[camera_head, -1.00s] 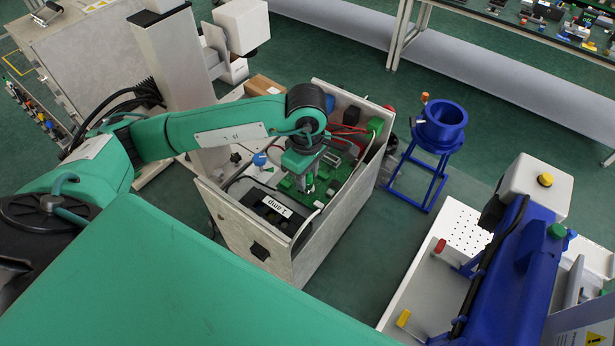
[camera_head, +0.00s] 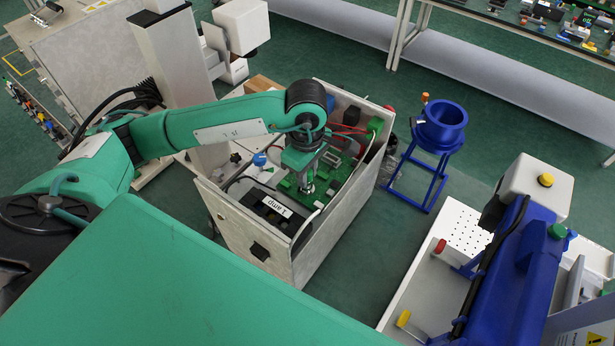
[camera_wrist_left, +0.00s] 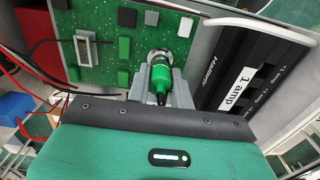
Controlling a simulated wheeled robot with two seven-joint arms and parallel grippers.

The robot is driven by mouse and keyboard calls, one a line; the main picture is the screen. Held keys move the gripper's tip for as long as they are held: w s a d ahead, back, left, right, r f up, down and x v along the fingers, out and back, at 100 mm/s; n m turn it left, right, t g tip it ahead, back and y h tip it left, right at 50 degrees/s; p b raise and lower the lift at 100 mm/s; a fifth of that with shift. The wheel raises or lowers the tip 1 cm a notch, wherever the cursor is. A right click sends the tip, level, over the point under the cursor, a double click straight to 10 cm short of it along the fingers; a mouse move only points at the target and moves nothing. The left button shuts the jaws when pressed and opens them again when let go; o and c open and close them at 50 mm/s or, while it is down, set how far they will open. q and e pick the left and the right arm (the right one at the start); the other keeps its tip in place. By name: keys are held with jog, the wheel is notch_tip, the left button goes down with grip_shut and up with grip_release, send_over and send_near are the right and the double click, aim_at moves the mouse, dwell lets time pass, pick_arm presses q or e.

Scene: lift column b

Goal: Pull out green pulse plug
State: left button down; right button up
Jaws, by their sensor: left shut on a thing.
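The green pulse plug (camera_wrist_left: 161,80) shows in the left wrist view, a green cylinder with a dark tail. It lies in line with a round metal socket (camera_wrist_left: 160,57) on a green circuit board (camera_wrist_left: 105,45). My left gripper (camera_wrist_left: 160,85) is shut on the plug, one grey finger on each side of it. In the head view my left gripper (camera_head: 306,182) reaches down into an open grey box (camera_head: 236,226), over the green board. The plug is too small to make out there. I cannot tell whether the plug is still seated in the socket. My right gripper is not in view.
Red wires (camera_wrist_left: 25,65) run on the left. The box walls surround the arm. A blue stand (camera_head: 440,130) and a blue machine (camera_head: 510,265) stand to the right.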

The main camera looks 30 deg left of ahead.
pick_arm(q)
jog(key=shift+r, duration=0.3)
jog(key=shift+r+p, duration=1.05)
jog(key=shift+r, duration=2.35)
